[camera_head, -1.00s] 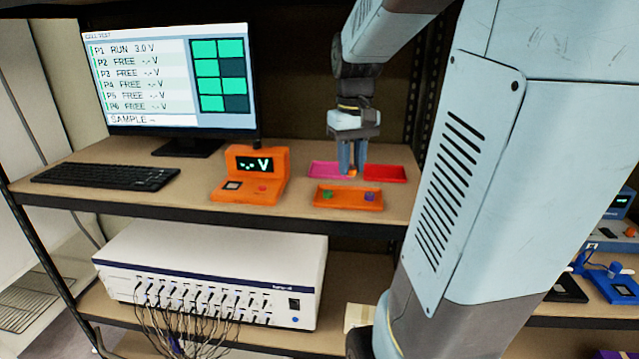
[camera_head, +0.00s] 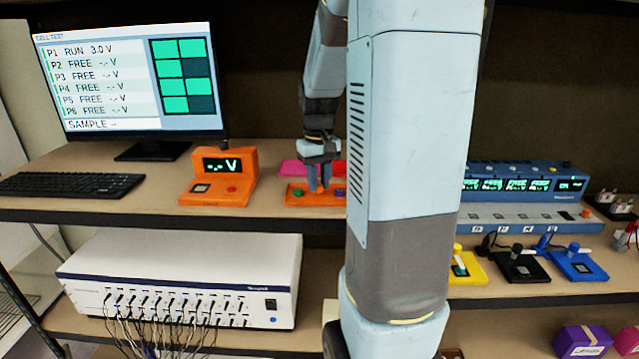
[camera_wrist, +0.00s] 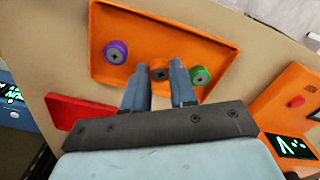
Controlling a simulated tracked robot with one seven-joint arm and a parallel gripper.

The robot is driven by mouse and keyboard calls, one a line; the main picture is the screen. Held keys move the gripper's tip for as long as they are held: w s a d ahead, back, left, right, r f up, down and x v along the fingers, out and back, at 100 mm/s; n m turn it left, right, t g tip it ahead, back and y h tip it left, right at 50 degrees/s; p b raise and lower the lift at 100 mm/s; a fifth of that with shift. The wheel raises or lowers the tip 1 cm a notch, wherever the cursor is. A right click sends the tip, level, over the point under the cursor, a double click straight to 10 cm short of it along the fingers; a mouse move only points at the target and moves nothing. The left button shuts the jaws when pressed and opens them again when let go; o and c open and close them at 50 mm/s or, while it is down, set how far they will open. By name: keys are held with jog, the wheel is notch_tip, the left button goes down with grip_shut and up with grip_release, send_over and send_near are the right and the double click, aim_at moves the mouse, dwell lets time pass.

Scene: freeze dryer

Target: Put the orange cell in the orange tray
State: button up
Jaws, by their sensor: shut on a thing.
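The orange tray (camera_head: 308,201) lies on the upper shelf, and it fills much of the wrist view (camera_wrist: 175,35). My gripper (camera_wrist: 160,70) is shut on the orange cell (camera_wrist: 159,73), which shows between the fingertips over the tray. I cannot tell whether the cell touches the tray floor. A green cell (camera_wrist: 200,76) sits in the tray close beside one finger. A purple cell (camera_wrist: 116,52) sits in the tray on the other side. In the head view my gripper (camera_head: 319,188) points down at the tray, and the orange cell is not clear there.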

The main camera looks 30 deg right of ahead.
aim_at(319, 185)
jog(key=shift+f, duration=0.5)
jog(key=o, duration=0.8)
jog(key=shift+f, duration=0.1)
notch_tip(319, 185, up, 12)
jog(key=f, duration=0.1)
jog(key=shift+s+a+r+n+t, duration=0.25)
jog(key=shift+s+a+t, duration=0.7)
jog(key=shift+s+a, duration=1.8)
jog(key=shift+s+a+r+n+t, duration=0.25)
jog(key=shift+s+a+t, duration=0.65)
jog(key=shift+s+a, duration=1.85)
jog(key=shift+s+a+r+n+t, duration=0.1)
jog(key=shift+s+a+r+t, duration=0.55)
jog(key=shift+s+a, duration=2.1)
